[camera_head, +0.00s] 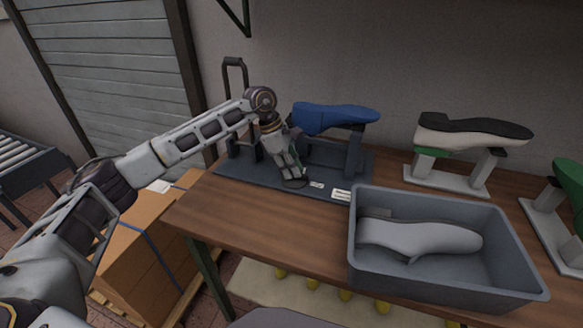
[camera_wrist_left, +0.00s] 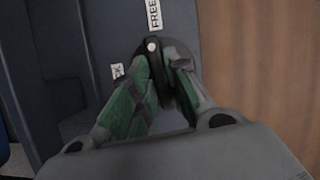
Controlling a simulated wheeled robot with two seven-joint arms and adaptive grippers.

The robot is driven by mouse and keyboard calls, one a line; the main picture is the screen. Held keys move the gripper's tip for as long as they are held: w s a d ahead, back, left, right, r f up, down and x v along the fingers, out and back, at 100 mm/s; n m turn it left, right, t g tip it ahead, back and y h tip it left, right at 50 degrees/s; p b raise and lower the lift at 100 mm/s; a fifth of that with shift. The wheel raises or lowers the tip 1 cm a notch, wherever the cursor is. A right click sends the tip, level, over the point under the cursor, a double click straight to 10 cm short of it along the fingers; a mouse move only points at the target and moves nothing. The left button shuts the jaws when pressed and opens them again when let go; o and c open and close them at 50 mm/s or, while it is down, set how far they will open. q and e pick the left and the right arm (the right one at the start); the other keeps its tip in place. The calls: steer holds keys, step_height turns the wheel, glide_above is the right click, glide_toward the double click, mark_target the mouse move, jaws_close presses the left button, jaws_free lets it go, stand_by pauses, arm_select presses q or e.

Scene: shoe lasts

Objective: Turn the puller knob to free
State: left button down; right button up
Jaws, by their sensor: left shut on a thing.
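The puller (camera_head: 230,176) is a dark grey base with upright parts on the left of the table, with a blue shoe last (camera_head: 335,117) on top. My left gripper (camera_head: 294,181) reaches down to its front edge. In the left wrist view, my left gripper (camera_wrist_left: 160,85) is shut on the dark round puller knob (camera_wrist_left: 155,60), which has a raised grip bar and a pale dot. The dot lies just below the white FREE label (camera_wrist_left: 153,14). A second label (camera_wrist_left: 117,71), partly hidden by a finger, ends in "CK". My right gripper is not in view.
A grey bin (camera_head: 455,278) holding a grey last (camera_head: 420,238) stands right of the puller. Another last (camera_head: 470,132) on a stand is at the back right. Cardboard boxes (camera_head: 150,245) stand left of the table. The table's front left is clear.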

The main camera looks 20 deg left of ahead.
arm_select(q)
steer(key=shift+w+r+m, duration=0.1)
steer(key=shift+m, duration=0.5)
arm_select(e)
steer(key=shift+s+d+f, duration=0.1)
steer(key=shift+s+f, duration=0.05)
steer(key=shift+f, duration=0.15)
arm_select(q)
steer(key=shift+m+g, duration=0.3)
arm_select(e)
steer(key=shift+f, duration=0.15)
arm_select(q)
steer(key=c, duration=1.5)
jaws_free()
steer(key=shift+o, duration=0.6)
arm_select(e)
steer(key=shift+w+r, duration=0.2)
arm_select(q)
steer(key=shift+v, duration=0.75)
steer(key=v, duration=1)
steer(key=shift+r, duration=0.2)
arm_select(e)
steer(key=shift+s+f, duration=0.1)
